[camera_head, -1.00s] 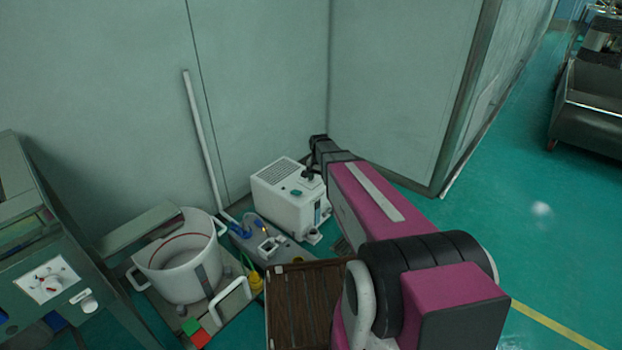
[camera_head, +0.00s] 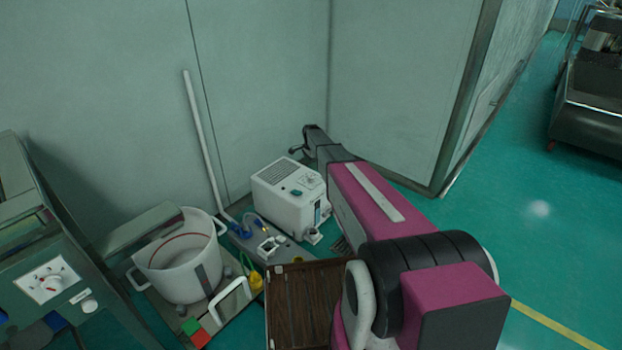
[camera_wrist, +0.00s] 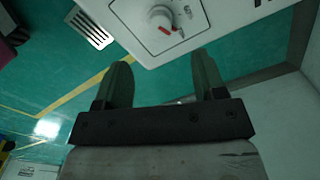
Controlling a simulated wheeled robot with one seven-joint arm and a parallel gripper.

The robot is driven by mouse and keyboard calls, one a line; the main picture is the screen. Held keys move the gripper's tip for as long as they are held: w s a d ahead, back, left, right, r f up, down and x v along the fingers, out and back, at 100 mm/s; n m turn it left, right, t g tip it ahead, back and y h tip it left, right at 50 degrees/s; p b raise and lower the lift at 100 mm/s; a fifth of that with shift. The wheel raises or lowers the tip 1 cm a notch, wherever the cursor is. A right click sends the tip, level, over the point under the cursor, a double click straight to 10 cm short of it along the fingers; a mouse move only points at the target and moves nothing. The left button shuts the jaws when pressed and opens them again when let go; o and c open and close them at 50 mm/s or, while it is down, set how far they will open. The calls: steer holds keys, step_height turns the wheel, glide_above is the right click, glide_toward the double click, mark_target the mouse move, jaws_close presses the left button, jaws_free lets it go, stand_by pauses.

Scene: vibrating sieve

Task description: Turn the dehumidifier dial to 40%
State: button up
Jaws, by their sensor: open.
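The plate's small scale marks are too blurred to read. My gripper (camera_wrist: 160,80) is open and empty, its two green fingers apart and pointing toward the panel, short of the dial and not touching it. In the head view my gripper (camera_head: 299,150) is above and behind the dehumidifier's right rear.
A large white pot (camera_head: 180,258) with handles stands left of the dehumidifier. A grey unit with blue tubing (camera_head: 250,232) sits between them. A brown slatted panel (camera_head: 305,300) lies in front. The wall corner is close behind my gripper. Open floor (camera_head: 520,240) lies to the right.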

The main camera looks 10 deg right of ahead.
mark_target(311, 176)
step_height(311, 176, down, 10)
steer(key=shift+r, duration=0.2)
steer(key=c, duration=0.9)
